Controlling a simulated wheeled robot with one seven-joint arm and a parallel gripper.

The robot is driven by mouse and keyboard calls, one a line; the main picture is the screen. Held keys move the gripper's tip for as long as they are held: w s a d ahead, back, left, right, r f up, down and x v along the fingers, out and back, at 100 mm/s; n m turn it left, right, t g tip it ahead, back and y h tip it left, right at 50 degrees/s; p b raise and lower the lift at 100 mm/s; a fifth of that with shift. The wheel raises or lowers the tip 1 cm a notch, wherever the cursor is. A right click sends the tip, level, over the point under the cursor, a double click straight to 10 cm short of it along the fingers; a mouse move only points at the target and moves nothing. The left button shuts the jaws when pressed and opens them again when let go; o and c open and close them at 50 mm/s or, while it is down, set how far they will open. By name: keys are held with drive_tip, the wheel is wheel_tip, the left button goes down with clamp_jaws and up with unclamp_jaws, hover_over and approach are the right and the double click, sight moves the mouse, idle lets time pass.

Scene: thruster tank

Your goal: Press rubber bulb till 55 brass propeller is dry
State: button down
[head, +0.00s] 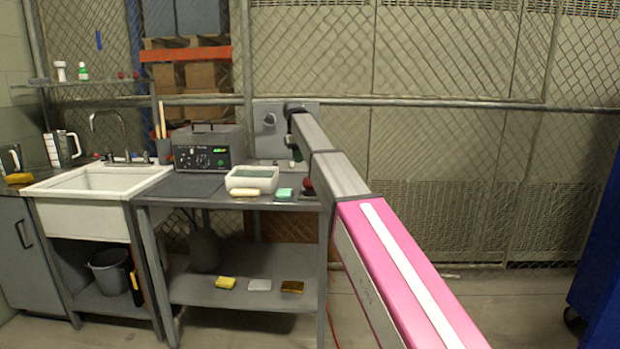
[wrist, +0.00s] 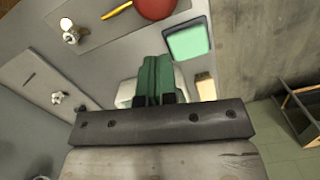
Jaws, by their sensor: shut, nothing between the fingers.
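A red rubber bulb (head: 308,185) sits at the right end of the grey workbench; it also shows at the top edge of the wrist view (wrist: 155,7), partly cut off. My gripper (wrist: 156,58) has green fingers shut together with nothing between them. They are apart from the bulb, which lies beyond their tips in the wrist view. In the head view, my gripper (head: 297,154) is small and partly hidden by my arm above the bench's right end. A small pale, brassy piece (wrist: 70,32) stands left of the bulb; I cannot tell whether it is the propeller.
A sink (head: 95,186) is at left.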

drive_tip(key=r, duration=0.5)
drive_tip(key=shift+a, duration=0.25)
idle(0.6)
